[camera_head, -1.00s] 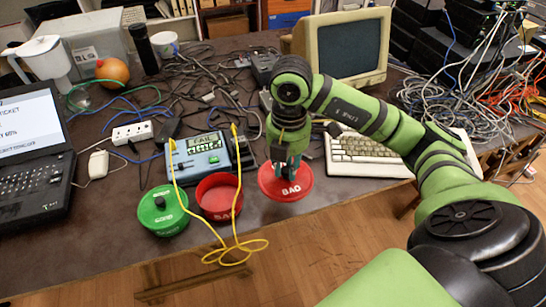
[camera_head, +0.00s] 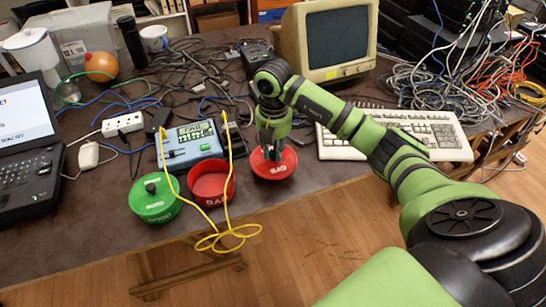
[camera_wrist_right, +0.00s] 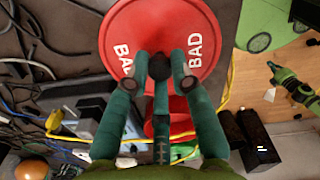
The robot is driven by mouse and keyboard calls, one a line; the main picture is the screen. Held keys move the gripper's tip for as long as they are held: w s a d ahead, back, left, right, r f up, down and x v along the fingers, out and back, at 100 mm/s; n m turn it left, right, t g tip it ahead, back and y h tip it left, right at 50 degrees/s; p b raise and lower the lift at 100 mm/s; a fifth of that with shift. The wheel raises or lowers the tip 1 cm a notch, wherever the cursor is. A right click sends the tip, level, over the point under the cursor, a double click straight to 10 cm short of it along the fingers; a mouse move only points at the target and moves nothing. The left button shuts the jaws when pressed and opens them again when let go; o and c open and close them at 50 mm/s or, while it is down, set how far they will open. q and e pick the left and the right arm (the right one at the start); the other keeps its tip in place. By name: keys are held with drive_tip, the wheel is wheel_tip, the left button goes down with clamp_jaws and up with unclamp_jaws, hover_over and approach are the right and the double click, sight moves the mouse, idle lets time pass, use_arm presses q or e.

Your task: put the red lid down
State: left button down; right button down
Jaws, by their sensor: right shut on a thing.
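The red lid (camera_head: 283,167), marked BAD, is at the front of the table, right of the open red container (camera_head: 209,190). My right gripper (camera_head: 268,150) is above the lid, shut on its dark knob. The wrist view shows the fingers (camera_wrist_right: 161,76) on either side of the knob, with the lid's red face (camera_wrist_right: 165,35) beyond. The lid looks about level; I cannot tell whether it touches the table. Part of the red container also shows between the fingers in the wrist view (camera_wrist_right: 181,122).
A green lidded container (camera_head: 154,208) stands left of the red one. A tester (camera_head: 189,148) with a looping yellow cable (camera_head: 229,236) is behind them. A keyboard (camera_head: 430,135) lies to the right. Tangled cables fill the table behind. The table's front edge is close to the lid.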

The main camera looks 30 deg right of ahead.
sight(273, 159)
drive_tip(key=shift+w+f+p, duration=0.1)
drive_tip(key=shift+f+p, duration=0.2)
drive_tip(key=shift+f, duration=1.8)
drive_tip(key=shift+f, duration=0.2)
drive_tip(key=c, duration=1.1)
unclamp_jaws()
drive_tip(key=shift+r, duration=0.15)
wheel_tip(273, 159, up, 12)
drive_tip(key=shift+r+b, duration=0.1)
drive_tip(key=shift+b, duration=0.4)
